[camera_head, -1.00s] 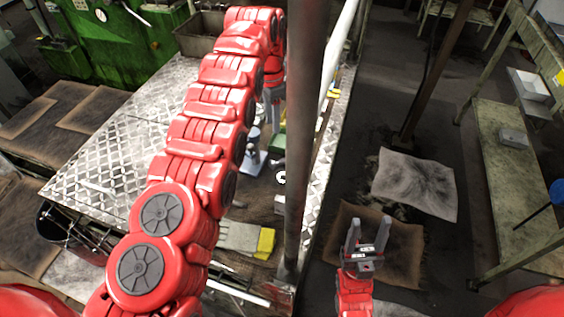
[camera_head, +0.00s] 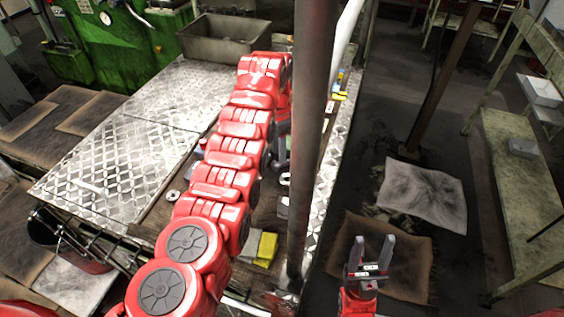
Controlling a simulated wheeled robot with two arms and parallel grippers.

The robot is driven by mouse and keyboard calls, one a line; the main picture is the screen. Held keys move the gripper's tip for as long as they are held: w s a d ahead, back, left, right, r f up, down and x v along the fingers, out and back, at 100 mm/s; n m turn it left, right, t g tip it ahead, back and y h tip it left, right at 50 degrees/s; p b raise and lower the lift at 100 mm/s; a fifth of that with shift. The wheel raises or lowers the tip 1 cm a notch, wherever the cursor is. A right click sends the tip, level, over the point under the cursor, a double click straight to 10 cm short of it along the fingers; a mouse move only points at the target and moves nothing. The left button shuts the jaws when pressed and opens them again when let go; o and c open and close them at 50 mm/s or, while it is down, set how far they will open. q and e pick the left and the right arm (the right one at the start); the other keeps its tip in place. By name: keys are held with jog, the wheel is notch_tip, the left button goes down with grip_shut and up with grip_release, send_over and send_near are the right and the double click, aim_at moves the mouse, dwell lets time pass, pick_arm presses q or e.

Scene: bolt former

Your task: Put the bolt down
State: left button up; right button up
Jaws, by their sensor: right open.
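My left arm reaches over the workbench (camera_head: 150,85). The left gripper (camera_head: 281,150) shows as grey parts between my red arm and the dark post, low over the bench. Its fingertips are partly hidden, and I cannot tell whether it is open or holds anything. I cannot make out a bolt for certain. A small pale rod (camera_head: 92,187) lies on the diamond plate at the left, but I cannot tell what it is. My right gripper (camera_head: 373,250) is open and empty, with its fingers pointing up, above a brown mat on the floor.
A dark vertical post (camera_head: 309,130) stands just right of the left gripper. A grey metal bin (camera_head: 222,38) is at the bench's back. A yellow item (camera_head: 267,249), a small ring (camera_head: 173,196) and small items crowd the bench. A worktable (camera_head: 515,175) stands at right.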

pick_arm(q)
jog(key=shift+d+f+p, duration=0.2)
jog(key=shift+f+p, duration=0.25)
jog(key=shift+d+f+p, duration=0.2)
jog(key=shift+f+p, duration=0.25)
jog(key=shift+f, duration=1.3)
grip_shut()
